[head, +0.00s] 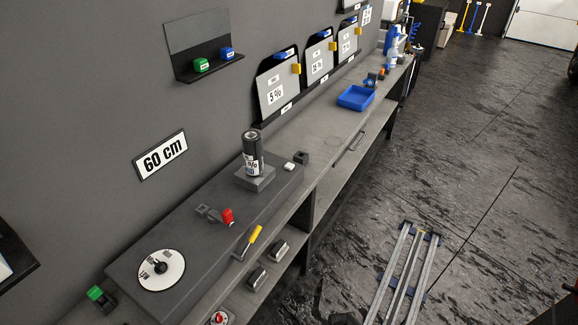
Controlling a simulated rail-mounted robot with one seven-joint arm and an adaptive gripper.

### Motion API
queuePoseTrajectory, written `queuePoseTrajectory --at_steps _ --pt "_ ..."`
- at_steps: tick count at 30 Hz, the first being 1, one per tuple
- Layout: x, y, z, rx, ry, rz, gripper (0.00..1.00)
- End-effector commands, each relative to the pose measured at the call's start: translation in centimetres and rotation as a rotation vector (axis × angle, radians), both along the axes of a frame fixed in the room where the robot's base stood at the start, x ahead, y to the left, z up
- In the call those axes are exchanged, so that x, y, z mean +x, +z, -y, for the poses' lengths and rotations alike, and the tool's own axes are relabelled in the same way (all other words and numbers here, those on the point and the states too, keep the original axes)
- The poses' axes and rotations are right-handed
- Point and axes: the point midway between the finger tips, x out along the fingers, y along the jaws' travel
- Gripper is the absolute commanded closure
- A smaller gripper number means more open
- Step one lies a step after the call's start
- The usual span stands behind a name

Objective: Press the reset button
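No label reading "reset" is legible. A round red button on a pale plate (219,318) shows at the bottom edge, partly cut off, low on the front of the bench. A small white block or button (289,166) sits on the grey machine top (205,257), near its far end. A red part on a grey bracket (227,215) is on the same top. I cannot tell which of these is the reset button. My gripper is not in view, and nothing is seen touching any of these parts.
A dark roll (252,153) stands upright on a grey block. A dial (161,270), a yellow-handled tool (252,237) and a green-topped part (96,294) are nearby. A blue tray (356,98) lies farther along the bench.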

Motion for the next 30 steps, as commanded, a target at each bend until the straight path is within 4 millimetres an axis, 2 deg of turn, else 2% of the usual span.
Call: queuePoseTrajectory --at_steps 1,3,30 --pt "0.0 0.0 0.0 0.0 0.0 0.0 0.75" --pt "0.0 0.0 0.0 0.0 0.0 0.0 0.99" --pt "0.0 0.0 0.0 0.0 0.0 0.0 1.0"
